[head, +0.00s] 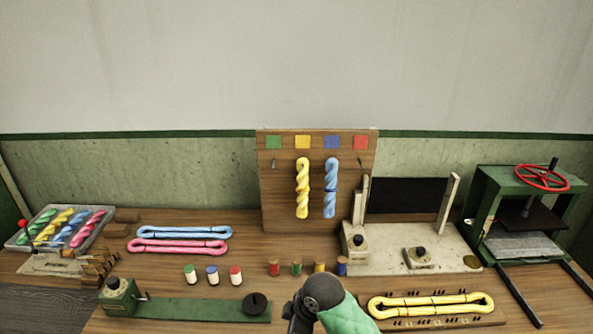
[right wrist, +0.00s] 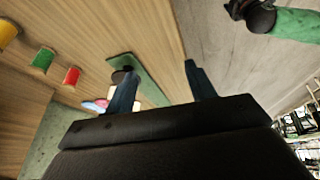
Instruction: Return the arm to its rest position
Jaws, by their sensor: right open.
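My right gripper (right wrist: 158,72) shows in the right wrist view with its two dark fingers spread apart. It is open, and nothing is between the fingers. Past the fingers lie the wooden table and part of a green plate (right wrist: 152,92). In the head view, an arm of mine with a green sleeve and a dark joint stands at the bottom centre, in front of the table. No gripper fingers can be made out there. Another dark joint with a green sleeve shows at the top right of the wrist view. My left gripper cannot be made out.
A peg board (head: 267,205) holds a yellow skein (head: 302,188) and a blue skein (head: 330,188). A green winder base (head: 200,310), a pegged board with a yellow loop (head: 430,305) and several spools stand near the arm. A green press (head: 480,215) stands far right.

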